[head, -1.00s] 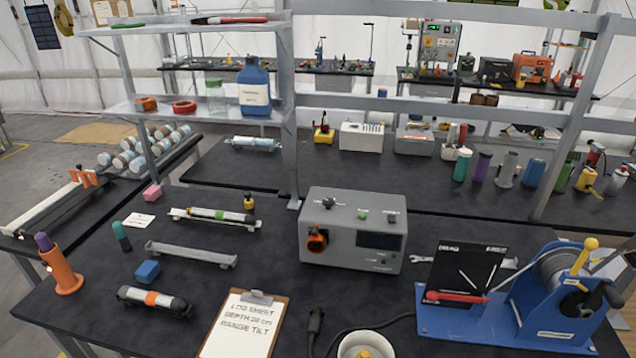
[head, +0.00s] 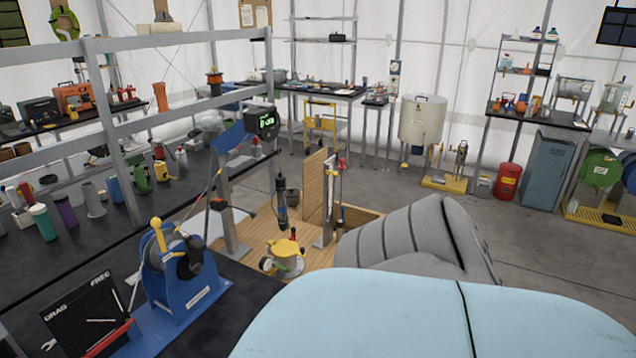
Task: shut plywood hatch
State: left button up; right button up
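The plywood hatch (head: 315,187) shows in the head view beyond the bench's right end. Its panel stands upright, so it is open, at the edge of a light wooden floor platform (head: 240,232). The opening beside it is partly hidden by a metal post and the grey padded shape in front. Neither of my grippers is in view.
A yellow-topped device (head: 282,258) stands on the platform, and a dark cylinder (head: 282,200) hangs above it. A large grey padded shape (head: 425,240) blocks the platform's near right side. The blue winch (head: 180,270) sits on the black bench. Grey floor (head: 530,235) is open at right.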

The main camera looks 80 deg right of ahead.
aim_at(313, 166)
jog(key=k+z, duration=0.2)
jog(key=z, duration=0.15)
jog(key=k+l+z, duration=0.1)
jog(key=k+z, duration=0.15)
jog(key=z, duration=1.95)
jog(key=i+l+z, duration=0.1)
jog(key=z, duration=0.3)
jog(key=i+z, duration=0.25)
jog(key=z, duration=0.2)
jog(key=i+z, duration=0.15)
jog(key=z, duration=0.25)
jog(key=i+j+u, duration=0.1)
jog(key=i+u, duration=0.15)
jog(key=i, duration=2.95)
jog(key=i+u, duration=0.15)
jog(key=i, duration=0.65)
jog(key=i+l+u, duration=0.15)
jog(key=i, duration=0.65)
jog(key=i+j+u, duration=0.1)
jog(key=i+u, duration=0.7)
jog(key=i+l+u, duration=0.15)
jog(key=i+u, duration=0.25)
jog(key=i+j+u, duration=0.15)
jog(key=i+u, duration=1.05)
jog(key=k+l, duration=0.05)
